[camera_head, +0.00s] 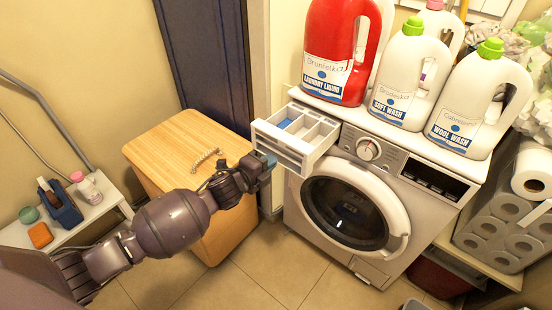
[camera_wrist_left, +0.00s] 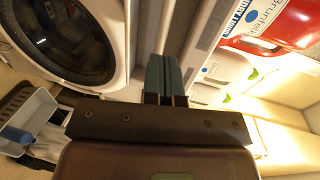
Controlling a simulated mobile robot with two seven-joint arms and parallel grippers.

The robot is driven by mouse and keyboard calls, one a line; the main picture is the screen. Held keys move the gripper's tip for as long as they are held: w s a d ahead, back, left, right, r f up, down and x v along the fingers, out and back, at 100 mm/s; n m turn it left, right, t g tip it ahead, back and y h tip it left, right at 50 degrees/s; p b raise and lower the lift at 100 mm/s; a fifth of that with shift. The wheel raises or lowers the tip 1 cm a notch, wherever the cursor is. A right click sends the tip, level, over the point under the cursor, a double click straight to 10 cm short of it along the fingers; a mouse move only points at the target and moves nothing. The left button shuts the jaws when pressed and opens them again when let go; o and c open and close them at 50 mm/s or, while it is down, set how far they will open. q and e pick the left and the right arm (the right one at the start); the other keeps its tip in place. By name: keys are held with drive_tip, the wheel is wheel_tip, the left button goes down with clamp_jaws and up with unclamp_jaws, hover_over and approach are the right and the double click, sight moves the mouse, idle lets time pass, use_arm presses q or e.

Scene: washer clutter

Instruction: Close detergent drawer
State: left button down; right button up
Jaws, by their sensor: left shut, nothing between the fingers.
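The detergent drawer (camera_head: 297,140) is pulled out from the upper left of the white washing machine (camera_head: 392,175). Its open top shows compartments, one with a blue part inside. My left gripper (camera_head: 268,163) is shut and empty, just left of the drawer's front and close to it. I cannot tell whether they touch. In the left wrist view, the shut fingers (camera_wrist_left: 165,78) point toward pale and grey strips of the machine's front, beside the round door (camera_wrist_left: 65,38). My right gripper is in neither view.
A red laundry bottle (camera_head: 338,50) and several white bottles stand on the machine. A wooden cabinet (camera_head: 165,145) stands left of it, under my left arm. A low shelf (camera_head: 95,205) with small items is at far left. Paper rolls (camera_head: 500,225) are at right.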

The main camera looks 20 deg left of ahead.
use_arm(q)
drive_tip(key=shift+x, duration=1.4)
